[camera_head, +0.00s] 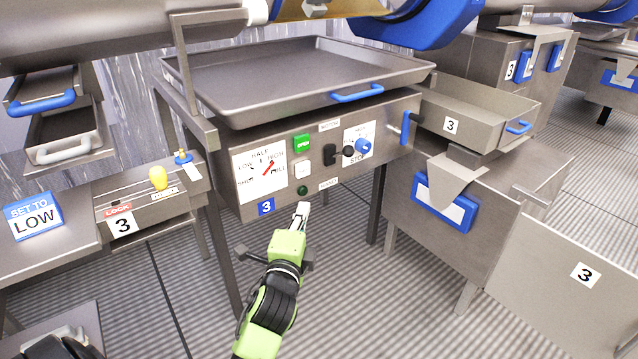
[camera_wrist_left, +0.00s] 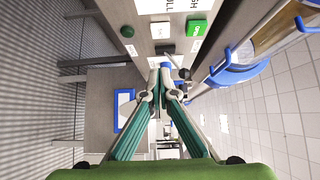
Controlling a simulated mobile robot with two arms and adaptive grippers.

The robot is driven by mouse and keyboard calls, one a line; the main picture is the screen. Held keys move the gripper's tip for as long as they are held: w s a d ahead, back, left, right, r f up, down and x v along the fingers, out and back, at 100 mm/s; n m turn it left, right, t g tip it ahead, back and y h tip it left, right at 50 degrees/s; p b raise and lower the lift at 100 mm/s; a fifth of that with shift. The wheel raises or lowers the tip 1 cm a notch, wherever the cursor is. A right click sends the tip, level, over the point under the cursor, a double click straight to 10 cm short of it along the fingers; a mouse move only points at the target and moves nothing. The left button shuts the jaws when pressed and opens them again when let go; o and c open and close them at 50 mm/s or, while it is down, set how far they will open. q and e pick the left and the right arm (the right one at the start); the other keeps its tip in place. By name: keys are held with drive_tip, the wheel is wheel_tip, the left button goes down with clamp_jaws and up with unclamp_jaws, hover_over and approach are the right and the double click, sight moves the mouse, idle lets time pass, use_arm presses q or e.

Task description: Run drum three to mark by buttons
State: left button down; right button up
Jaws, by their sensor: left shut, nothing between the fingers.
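Drum three's control panel (camera_head: 320,150) sits under a wide tray and carries a blue 3 label (camera_head: 266,207). It has a green button (camera_head: 303,143), a white square button (camera_head: 302,169) and a dark green round button (camera_head: 302,190) in a column. To their left is a LOW/HALF/HIGH/FULL gauge with a red needle (camera_head: 268,169) tilted toward the upper right. My left gripper (camera_head: 303,208) is shut and empty, its tips just below the round button in the head view. The wrist view shows the green (camera_wrist_left: 197,27) and white (camera_wrist_left: 160,30) buttons beyond the fingertips (camera_wrist_left: 161,68). My right gripper is not seen.
A blue knob (camera_head: 362,147) sits on the RUN/STOP plate, with a black handle (camera_head: 330,154) beside it. A blue sign (camera_head: 36,215) reads SET TO LOW. Right is a tray (camera_head: 470,122) marked 3.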

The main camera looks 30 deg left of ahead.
sight(305, 170)
use_arm(q)
drive_tip(key=shift+r, duration=0.2)
